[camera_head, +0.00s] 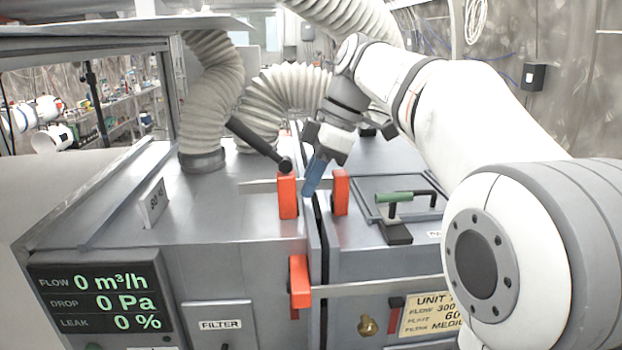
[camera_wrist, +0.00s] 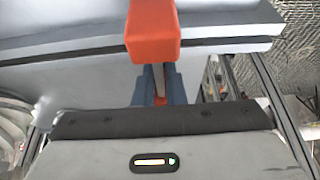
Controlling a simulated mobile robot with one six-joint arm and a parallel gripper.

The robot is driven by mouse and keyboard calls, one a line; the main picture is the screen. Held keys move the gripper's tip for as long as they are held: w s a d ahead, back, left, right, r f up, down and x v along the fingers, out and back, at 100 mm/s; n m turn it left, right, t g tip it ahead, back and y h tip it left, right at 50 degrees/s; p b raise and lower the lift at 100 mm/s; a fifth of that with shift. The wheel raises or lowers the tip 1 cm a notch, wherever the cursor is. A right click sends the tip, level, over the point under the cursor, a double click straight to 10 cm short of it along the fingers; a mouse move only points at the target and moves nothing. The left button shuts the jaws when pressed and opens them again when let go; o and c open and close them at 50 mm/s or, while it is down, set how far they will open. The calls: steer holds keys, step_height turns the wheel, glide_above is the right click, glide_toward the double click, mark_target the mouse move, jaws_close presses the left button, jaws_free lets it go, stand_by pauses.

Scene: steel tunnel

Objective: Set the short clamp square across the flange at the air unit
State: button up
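The grey air unit (camera_head: 230,220) has its flange (camera_head: 320,235) running as a narrow upright seam down the front and back across the top. The short clamp has two orange jaws (camera_head: 287,196) on top, one each side of the flange, with a flat metal bar (camera_head: 257,187) sticking out left. It lies roughly across the flange; exact squareness cannot be told. My gripper (camera_head: 312,178), with blue fingers, is between the two jaws. In the wrist view, the fingers (camera_wrist: 158,88) close around the bar, below an orange jaw (camera_wrist: 153,32). The grip contact is partly hidden.
A second orange clamp (camera_head: 300,282) with a longer bar (camera_head: 385,288) sits across the front face. Ribbed hoses (camera_head: 215,90) rise behind. A black lever (camera_head: 258,143) ends close left of my gripper. A green-handled hatch (camera_head: 394,197) lies to the right.

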steer(key=o, duration=0.5)
steer(key=shift+c, duration=0.2)
